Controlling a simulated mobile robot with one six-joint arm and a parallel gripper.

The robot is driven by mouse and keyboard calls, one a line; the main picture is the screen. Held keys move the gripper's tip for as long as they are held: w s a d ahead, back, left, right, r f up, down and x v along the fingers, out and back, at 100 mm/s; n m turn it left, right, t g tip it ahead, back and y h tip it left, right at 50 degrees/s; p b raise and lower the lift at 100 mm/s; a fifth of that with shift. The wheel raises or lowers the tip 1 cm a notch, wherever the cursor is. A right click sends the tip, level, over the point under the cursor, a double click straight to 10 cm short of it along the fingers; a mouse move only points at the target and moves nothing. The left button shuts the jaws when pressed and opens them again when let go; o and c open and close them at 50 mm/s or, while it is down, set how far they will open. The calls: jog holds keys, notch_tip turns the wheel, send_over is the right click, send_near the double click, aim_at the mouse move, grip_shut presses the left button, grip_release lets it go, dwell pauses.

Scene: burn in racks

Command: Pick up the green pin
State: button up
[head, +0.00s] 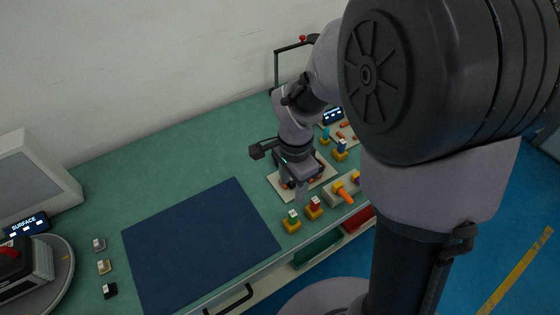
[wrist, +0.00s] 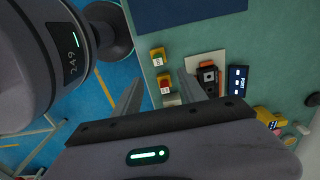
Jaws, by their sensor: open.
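The green pin (head: 292,215) stands in a yellow base on the green bench top, by the front edge and right of the dark blue mat. It also shows in the wrist view (wrist: 158,58), with a pale label on its top. A red pin (head: 315,204) stands in a similar yellow base beside it; it also shows in the wrist view (wrist: 164,80).
A grey block with an orange part (head: 344,194) sits right of the red pin. Blue-topped pins (head: 341,149) stand farther back.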

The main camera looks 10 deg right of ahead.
aim_at(293, 213)
notch_tip(293, 213, down, 10)
jog(key=b, duration=0.3)
jog(key=shift+r, duration=0.1)
jog(key=f+b, duration=0.2)
jog(key=f, duration=0.1)
jog(key=f+b, duration=0.1)
jog(key=f, duration=0.1)
jog(key=shift+s+d+f, duration=0.15)
jog(key=shift+s+d, duration=0.05)
jog(key=shift+d, duration=0.05)
jog(key=shift+r, duration=0.2)
grip_shut()
